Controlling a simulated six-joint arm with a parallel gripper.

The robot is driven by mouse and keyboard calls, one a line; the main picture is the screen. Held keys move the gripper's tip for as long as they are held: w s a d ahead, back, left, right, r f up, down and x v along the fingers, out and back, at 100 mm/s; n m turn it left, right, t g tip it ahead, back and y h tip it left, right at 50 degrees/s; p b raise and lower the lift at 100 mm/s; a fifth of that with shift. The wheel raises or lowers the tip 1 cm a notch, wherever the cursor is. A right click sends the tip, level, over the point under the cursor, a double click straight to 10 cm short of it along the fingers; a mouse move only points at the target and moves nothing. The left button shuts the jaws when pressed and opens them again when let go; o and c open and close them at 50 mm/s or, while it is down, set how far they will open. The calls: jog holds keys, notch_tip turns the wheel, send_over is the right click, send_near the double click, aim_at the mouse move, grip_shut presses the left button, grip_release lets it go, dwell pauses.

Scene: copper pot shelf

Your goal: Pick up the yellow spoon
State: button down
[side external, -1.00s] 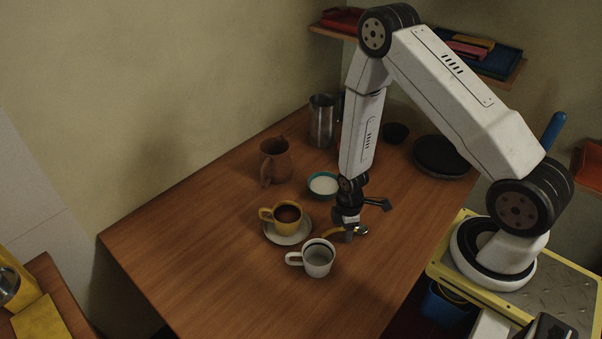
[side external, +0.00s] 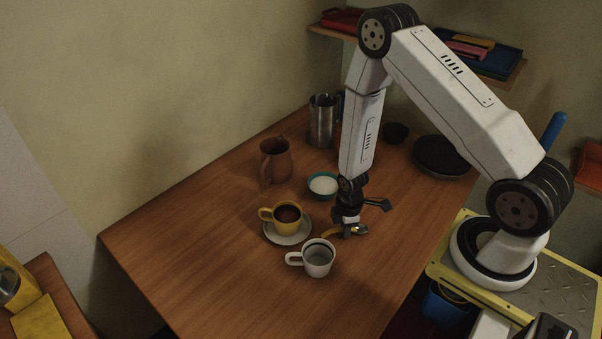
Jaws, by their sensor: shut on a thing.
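The yellow spoon (side external: 332,233) is by the table's middle, between the white cup (side external: 318,259) and my gripper (side external: 347,231). Its yellow handle points left and its shiny metal bowl shows to the right of my fingers. My gripper points down and is shut on the spoon, at or just above the table. The fingers hide the spoon's middle. I cannot tell whether the spoon touches the table.
A yellow cup (side external: 287,216) of dark drink stands on a white saucer (side external: 273,236) left of my gripper. Behind are a teal bowl (side external: 312,190) with white contents, a brown pitcher (side external: 275,162) and a metal jug (side external: 321,122). The left front table (side external: 190,270) is clear.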

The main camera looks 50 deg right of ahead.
jog(key=shift+r, duration=0.2)
jog(key=shift+r, duration=4.8)
jog(key=shift+w+d+f+t+y, duration=0.2)
jog(key=shift+w+d+t+y, duration=0.2)
jog(key=shift+w+t+y, duration=0.15)
jog(key=shift+w+d+m, duration=0.1)
jog(key=shift+w+m, duration=0.2)
jog(key=w+d+r+t+y, duration=0.1)
jog(key=w+d+t+y, duration=0.1)
jog(key=w, duration=0.5)
jog(key=w+d+r+t+y, duration=0.2)
jog(key=w+d+t+y, duration=0.1)
jog(key=w, duration=0.4)
jog(key=shift+w+d+r+m, duration=0.15)
jog(key=shift+w+d+m, duration=0.05)
jog(key=shift+d+m, duration=0.2)
jog(key=shift+f+t+y, duration=0.25)
